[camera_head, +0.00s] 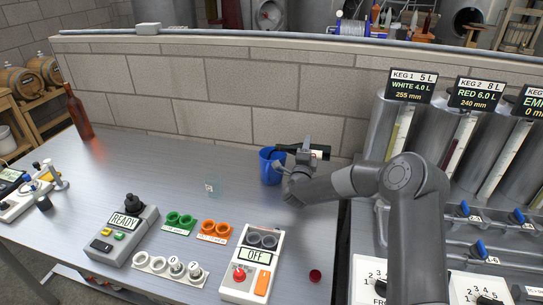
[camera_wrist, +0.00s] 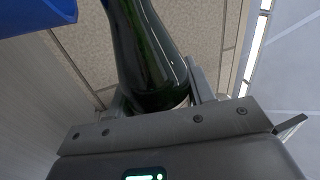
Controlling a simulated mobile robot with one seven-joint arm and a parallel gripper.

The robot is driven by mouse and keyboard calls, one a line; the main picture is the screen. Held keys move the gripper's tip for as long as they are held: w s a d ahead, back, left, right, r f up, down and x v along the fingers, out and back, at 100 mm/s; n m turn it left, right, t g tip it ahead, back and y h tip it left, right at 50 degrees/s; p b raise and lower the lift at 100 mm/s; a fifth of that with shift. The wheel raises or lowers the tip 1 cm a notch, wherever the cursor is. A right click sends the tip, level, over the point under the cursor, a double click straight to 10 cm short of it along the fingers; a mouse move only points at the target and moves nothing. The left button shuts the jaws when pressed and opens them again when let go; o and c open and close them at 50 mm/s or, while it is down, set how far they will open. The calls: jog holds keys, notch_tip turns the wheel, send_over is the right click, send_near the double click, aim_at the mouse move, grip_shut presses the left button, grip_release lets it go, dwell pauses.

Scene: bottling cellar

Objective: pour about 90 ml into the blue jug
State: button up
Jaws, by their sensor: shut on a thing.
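The blue jug (camera_head: 269,168) stands on the steel bench near the block wall, just left of my gripper. My gripper (camera_head: 305,153) is shut on a dark green bottle (camera_head: 288,148). The bottle lies nearly level, its left end at the jug's rim; I cannot tell whether liquid is flowing. In the wrist view the green bottle (camera_wrist: 148,50) sits between the jaws (camera_wrist: 155,103), and part of the blue jug (camera_wrist: 35,14) shows at the top left. The jug's inside and the level in it are hidden.
A small clear glass (camera_head: 210,188) stands left of the jug. In front are a READY device (camera_head: 124,236), green rings (camera_head: 180,221), orange rings (camera_head: 214,231) and an OFF device (camera_head: 254,263). A brown bottle (camera_head: 78,115) stands far left. Kegs (camera_head: 385,118) stand at right.

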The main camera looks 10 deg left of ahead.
jog(key=shift+r, duration=0.1)
dwell(0.6)
jog(key=shift+d+f+m+h, duration=0.2)
jog(key=shift+f+m+h, duration=0.1)
jog(key=shift+f+m, duration=0.45)
jog(key=shift+r+m, duration=0.15)
jog(key=shift+m, duration=0.6)
jog(key=shift+h, duration=0.4)
jog(key=shift+d+f+m, duration=0.35)
jog(key=shift+f+m, duration=0.3)
jog(key=shift+m, duration=0.35)
